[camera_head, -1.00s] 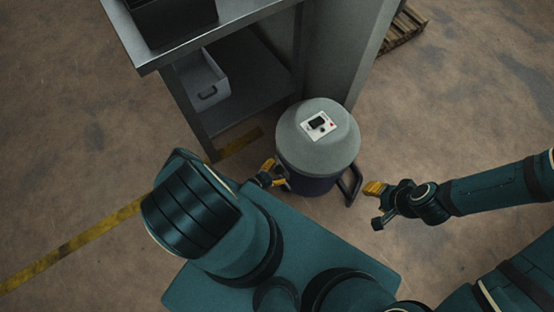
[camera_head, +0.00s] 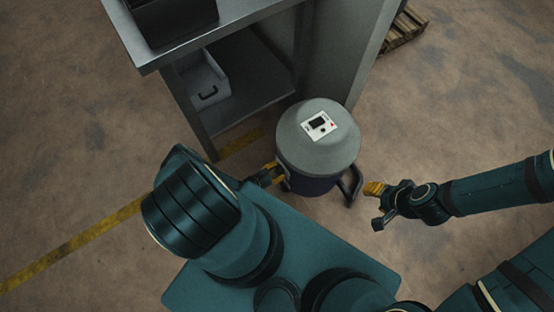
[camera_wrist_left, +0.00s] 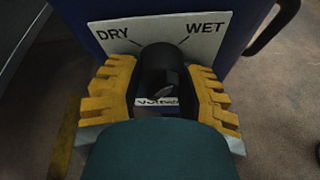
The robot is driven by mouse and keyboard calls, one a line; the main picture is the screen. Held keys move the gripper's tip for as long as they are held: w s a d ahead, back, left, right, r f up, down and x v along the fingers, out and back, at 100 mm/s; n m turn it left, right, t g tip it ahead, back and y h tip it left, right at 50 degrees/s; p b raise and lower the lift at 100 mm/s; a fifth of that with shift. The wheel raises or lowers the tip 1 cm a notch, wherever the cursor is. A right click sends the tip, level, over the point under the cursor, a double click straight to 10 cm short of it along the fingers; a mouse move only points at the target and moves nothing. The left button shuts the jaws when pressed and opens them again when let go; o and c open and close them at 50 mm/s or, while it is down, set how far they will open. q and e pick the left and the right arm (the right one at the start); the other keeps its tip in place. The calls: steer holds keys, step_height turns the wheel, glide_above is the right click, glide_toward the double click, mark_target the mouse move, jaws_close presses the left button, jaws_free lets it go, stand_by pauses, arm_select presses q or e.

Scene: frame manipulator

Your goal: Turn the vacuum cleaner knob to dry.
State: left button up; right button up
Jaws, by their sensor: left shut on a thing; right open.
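The vacuum cleaner (camera_head: 315,155) stands upright on the floor, with a grey lid and a dark blue body. In the left wrist view its white plate (camera_wrist_left: 205,42) reads DRY on the left and WET on the right. The black knob (camera_wrist_left: 162,68) is in front of the plate, between the two words. My left gripper (camera_head: 272,172) is at the vacuum's lower left side; in the left wrist view its yellow fingers (camera_wrist_left: 162,92) are on both sides of the knob, shut on it. My right gripper (camera_head: 376,203) is open and empty, right of the vacuum.
A grey metal table (camera_head: 143,62) with a lower shelf stands behind and left of the vacuum. A grey bin (camera_head: 205,85) sits on the shelf. A black handle (camera_head: 352,186) is at the vacuum's right. A pallet (camera_head: 404,32) lies at the back right. The right floor is clear.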

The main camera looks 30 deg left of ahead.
arm_select(q)
steer(key=shift+n+g+h, duration=0.4)
steer(key=shift+n+h, duration=0.6)
steer(key=shift+n, duration=0.5)
steer(key=shift+d, duration=0.1)
steer(key=o, duration=1.2)
steer(key=v, duration=1.2)
